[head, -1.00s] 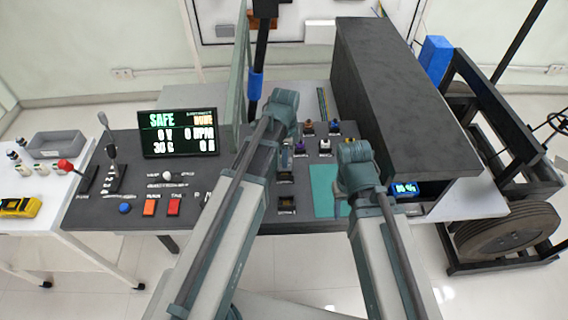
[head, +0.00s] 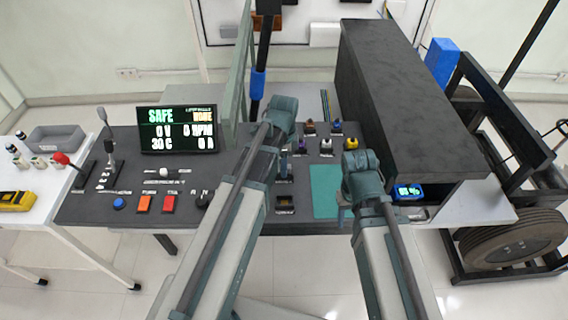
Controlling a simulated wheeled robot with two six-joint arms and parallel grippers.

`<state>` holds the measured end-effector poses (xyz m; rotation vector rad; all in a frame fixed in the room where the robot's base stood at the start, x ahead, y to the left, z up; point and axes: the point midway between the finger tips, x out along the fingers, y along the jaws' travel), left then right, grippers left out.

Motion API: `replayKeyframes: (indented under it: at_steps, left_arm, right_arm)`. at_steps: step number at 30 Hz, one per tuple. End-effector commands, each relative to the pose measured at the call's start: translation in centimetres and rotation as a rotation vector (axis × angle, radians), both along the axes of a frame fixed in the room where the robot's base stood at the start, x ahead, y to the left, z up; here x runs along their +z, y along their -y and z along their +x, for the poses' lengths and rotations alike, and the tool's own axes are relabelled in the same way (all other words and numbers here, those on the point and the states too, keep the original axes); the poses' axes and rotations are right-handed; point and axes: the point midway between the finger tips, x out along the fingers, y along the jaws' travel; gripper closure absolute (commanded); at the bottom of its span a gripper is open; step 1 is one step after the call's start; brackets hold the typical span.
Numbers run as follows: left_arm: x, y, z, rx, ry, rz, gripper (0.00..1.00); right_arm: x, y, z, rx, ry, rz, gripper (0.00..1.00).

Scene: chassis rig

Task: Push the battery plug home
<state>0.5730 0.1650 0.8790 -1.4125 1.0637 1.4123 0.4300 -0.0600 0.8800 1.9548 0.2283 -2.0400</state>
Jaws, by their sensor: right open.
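I cannot tell which part is the battery plug. Black sockets (head: 285,201) sit in a column left of the teal mat (head: 324,190). My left gripper (head: 284,138) is beside the plugs, mostly hidden by its own arm, so its jaws cannot be read. My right gripper (head: 342,204) points down over the right edge of the teal mat, open, with nothing visible in it.
A screen (head: 178,131) reads SAFE at the left, with buttons and levers before it. A long dark housing (head: 415,95) bounds the right side, with a small lit blue display box (head: 408,191) under it. A green-tinted upright panel (head: 238,85) stands behind my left arm.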

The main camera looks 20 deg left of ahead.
Motion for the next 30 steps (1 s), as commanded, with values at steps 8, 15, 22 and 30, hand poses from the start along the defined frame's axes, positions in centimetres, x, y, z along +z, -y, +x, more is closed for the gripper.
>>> replayKeyframes:
  at_steps: [8,15,22,30]
  left_arm:
    - [0.0,0.0,0.0,0.0,0.0,0.0,0.44]
    - [0.9,0.0,0.0,0.0,0.0,0.0,0.44]
    - [3.5,0.0,0.0,0.0,0.0,0.0,0.44]
    - [7.7,0.0,0.0,0.0,0.0,0.0,0.44]
  right_arm:
    - [0.0,0.0,0.0,0.0,0.0,0.0,0.5]
    - [0.9,0.0,0.0,0.0,0.0,0.0,0.5]
    - [3.5,0.0,0.0,0.0,0.0,0.0,0.5]
    - [7.7,0.0,0.0,0.0,0.0,0.0,0.5]
